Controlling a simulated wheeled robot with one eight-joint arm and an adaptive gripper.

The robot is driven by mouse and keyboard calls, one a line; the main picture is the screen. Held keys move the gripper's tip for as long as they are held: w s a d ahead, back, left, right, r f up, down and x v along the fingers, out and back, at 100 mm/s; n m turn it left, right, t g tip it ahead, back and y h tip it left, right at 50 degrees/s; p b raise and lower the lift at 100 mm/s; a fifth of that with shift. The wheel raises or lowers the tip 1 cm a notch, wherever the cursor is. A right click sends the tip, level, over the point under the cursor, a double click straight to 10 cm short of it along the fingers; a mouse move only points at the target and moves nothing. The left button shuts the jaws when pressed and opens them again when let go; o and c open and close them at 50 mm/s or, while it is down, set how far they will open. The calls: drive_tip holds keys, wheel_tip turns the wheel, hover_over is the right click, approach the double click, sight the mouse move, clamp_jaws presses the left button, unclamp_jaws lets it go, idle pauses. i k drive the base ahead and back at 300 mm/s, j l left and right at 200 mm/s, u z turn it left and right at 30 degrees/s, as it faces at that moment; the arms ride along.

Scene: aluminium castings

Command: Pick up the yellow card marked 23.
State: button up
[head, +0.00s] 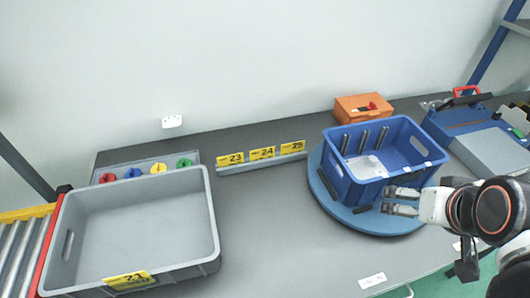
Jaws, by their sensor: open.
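The yellow card marked 23 (230,159) stands at the left end of a grey holder strip (262,163) at the back of the table. Beside it on the strip stand the yellow card 24 (262,153) and the yellow card 25 (292,147). My gripper (386,200) is open at the right, by the near side of the blue crate, well to the right of the card 23. No card shows between its fingers. I cannot tell whether the fingers touch the crate.
A blue crate (350,193) holding grey bars stands on a blue round turntable (385,225). A grey crate (213,222) with a yellow card (127,281) stands at left. Coloured knobs line a panel (145,164) behind it. An orange box (350,106) stands behind the blue crate. The middle table is clear.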

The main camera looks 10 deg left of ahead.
sight(224, 161)
drive_tip(key=u, duration=1.3)
drive_tip(key=l+u, duration=0.3)
drive_tip(key=l, duration=0.2)
drive_tip(key=i, duration=0.05)
